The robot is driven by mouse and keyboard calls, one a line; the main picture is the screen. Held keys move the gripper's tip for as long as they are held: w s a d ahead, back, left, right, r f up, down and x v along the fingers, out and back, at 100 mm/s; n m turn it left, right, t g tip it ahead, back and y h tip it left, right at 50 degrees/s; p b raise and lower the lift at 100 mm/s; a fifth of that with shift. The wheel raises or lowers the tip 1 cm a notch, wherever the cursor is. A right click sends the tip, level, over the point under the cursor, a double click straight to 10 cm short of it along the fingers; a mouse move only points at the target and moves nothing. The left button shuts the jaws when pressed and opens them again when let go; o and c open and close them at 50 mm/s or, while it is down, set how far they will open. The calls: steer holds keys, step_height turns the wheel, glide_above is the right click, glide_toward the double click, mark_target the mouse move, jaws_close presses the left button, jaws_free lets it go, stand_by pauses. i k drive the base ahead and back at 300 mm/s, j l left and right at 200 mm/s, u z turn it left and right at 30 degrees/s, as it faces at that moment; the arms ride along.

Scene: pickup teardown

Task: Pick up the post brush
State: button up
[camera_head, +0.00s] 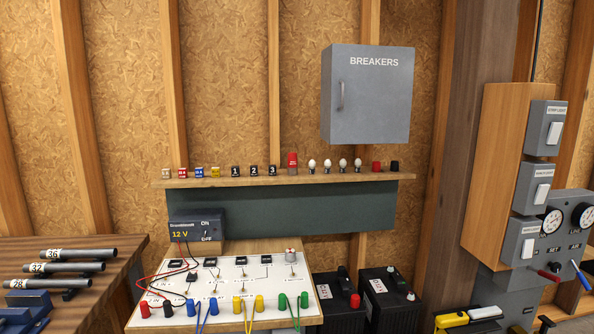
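No object is clearly recognisable as the post brush. A taller red piece with a grey lower part (292,163) stands upright near the middle of the wooden shelf (230,183); it may be the post brush, but it is too small to tell. Other candidates are a yellow-and-black object (452,320) and a white-and-yellow object (485,313) at the bottom right, partly cut off by the frame. My gripper is not in view.
The shelf also holds fuses, numbered black blocks (235,171), bulbs (327,165) and caps. Below are a wired test board (225,290) and batteries (388,300). A grey breaker cabinet (368,95) hangs above. A bench with pipes (75,254) is left, switch boxes (531,186) right.

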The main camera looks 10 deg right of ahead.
mark_target(292, 157)
steer(key=i+l+z, duration=0.25)
steer(key=i+l, duration=0.3)
steer(key=i+l+z, duration=0.25)
steer(key=i+l, duration=0.25)
steer(key=i, duration=0.1)
